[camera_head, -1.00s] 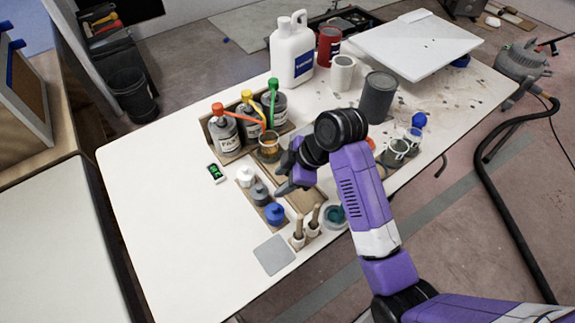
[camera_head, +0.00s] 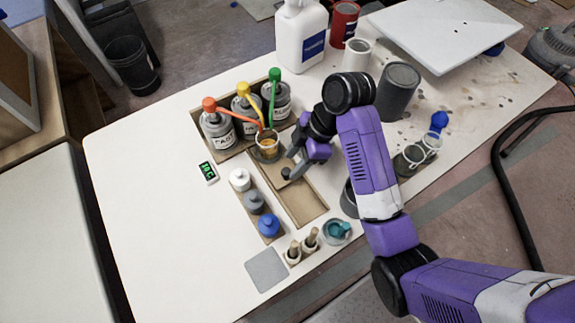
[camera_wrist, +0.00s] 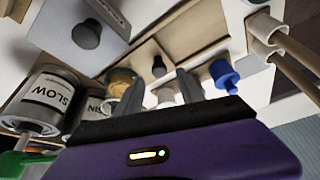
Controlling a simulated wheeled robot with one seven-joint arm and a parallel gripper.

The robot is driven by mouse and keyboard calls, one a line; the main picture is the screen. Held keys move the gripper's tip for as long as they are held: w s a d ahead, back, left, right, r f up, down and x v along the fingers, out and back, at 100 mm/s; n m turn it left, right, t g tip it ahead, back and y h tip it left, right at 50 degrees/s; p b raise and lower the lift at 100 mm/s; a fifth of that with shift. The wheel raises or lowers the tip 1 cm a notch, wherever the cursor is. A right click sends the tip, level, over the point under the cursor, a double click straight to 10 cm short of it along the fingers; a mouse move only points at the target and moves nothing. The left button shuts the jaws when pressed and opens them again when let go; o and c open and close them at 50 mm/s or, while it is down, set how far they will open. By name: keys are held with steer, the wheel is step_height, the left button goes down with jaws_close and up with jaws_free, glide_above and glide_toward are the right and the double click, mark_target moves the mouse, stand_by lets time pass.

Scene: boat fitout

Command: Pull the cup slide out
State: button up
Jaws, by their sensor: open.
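A cup with amber content (camera_head: 267,146) stands under the spouts of the paint cans, at the upper end of a wooden track (camera_head: 306,204). It also shows in the wrist view (camera_wrist: 121,82), partly behind a finger. A small dark knob (camera_head: 286,173) stands on the wood just below the cup. In the wrist view the knob (camera_wrist: 158,66) lies between the lines of my fingers, beyond their tips. My gripper (camera_head: 293,163) is open and low over the track beside the cup; its fingers (camera_wrist: 159,88) hold nothing. The arm hides part of the table.
Three paint cans (camera_head: 216,130) with coloured spouts stand behind the cup. White, grey and blue-capped bottles (camera_head: 268,226) line the track's left side. Brush holders (camera_head: 292,256) and a teal-filled cup (camera_head: 336,230) stand near its lower end. The table's left part is clear.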

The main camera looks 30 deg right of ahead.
mark_target(287, 171)
steer(key=x, duration=0.6)
steer(key=shift+c, duration=0.3)
jaws_close()
stand_by(1.1)
